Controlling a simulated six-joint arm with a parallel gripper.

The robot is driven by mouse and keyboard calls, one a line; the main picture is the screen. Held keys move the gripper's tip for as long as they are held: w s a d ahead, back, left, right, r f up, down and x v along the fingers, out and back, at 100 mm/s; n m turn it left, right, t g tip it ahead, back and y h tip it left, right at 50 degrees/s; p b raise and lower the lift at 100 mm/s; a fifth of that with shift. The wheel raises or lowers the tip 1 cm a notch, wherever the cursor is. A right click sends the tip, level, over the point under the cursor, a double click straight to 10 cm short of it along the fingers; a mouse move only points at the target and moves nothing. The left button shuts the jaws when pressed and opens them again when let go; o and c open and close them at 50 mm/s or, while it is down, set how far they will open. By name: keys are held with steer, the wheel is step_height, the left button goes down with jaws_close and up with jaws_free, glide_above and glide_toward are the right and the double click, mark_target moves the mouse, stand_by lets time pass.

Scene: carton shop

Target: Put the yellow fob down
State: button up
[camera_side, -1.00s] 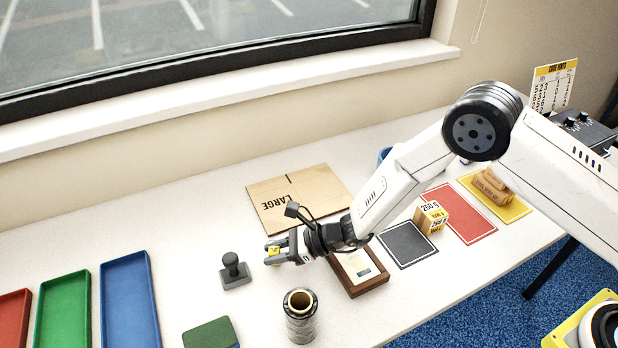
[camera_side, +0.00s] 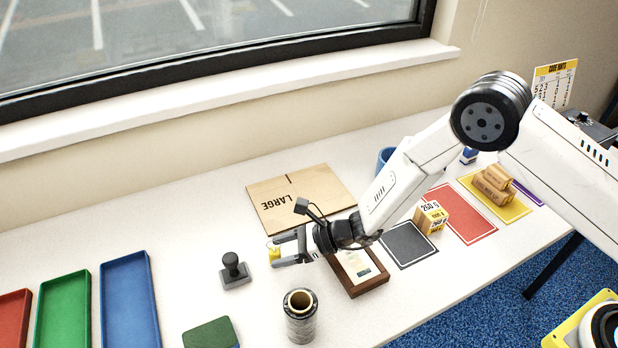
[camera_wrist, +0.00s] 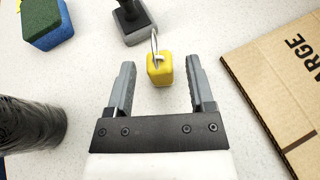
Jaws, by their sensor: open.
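The yellow fob (camera_wrist: 160,70) is a small yellow block with a metal ring at one end. In the wrist view it rests on the white table between the tips of my gripper (camera_wrist: 160,85), with a gap to each finger. My gripper is open and touches neither side of it.
A dark stamp (camera_side: 234,270) stands close beyond the fob. A film roll (camera_side: 300,318) and a sponge (camera_side: 210,333) are nearer the front.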

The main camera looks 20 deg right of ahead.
steer(key=v, duration=1)
steer(key=shift+d, duration=0.1)
steer(key=shift+s, duration=0.1)
steer(key=shift+s+d+r+n+g, duration=0.15)
steer(key=shift+s+r+n+g, duration=0.25)
steer(key=shift+s+n, duration=0.1)
steer(key=s+d+n+g, duration=0.1)
steer(key=s+r+n+g+h, duration=0.1)
steer(key=s+n, duration=0.1)
steer(key=s+d+r+n+g, duration=0.1)
steer(key=shift+s+d+r+n, duration=0.15)
steer(key=shift+s+d+n, duration=0.1)
steer(key=shift+d+n, duration=0.1)
steer(key=s+d+r+n+h, duration=0.2)
steer(key=s+d+n+h, duration=0.1)
steer(key=d+n, duration=0.2)
steer(key=s+d+r+n+t+h, duration=0.1)
steer(key=s+d+r+n+h, duration=0.2)
steer(key=d+n, duration=0.3)
steer(key=s+d+r+n+h, duration=0.3)
steer(key=d+n+h, duration=0.2)
steer(key=d, duration=0.4)
steer(key=shift+d+n, duration=0.3)
steer(key=shift+n, duration=0.05)
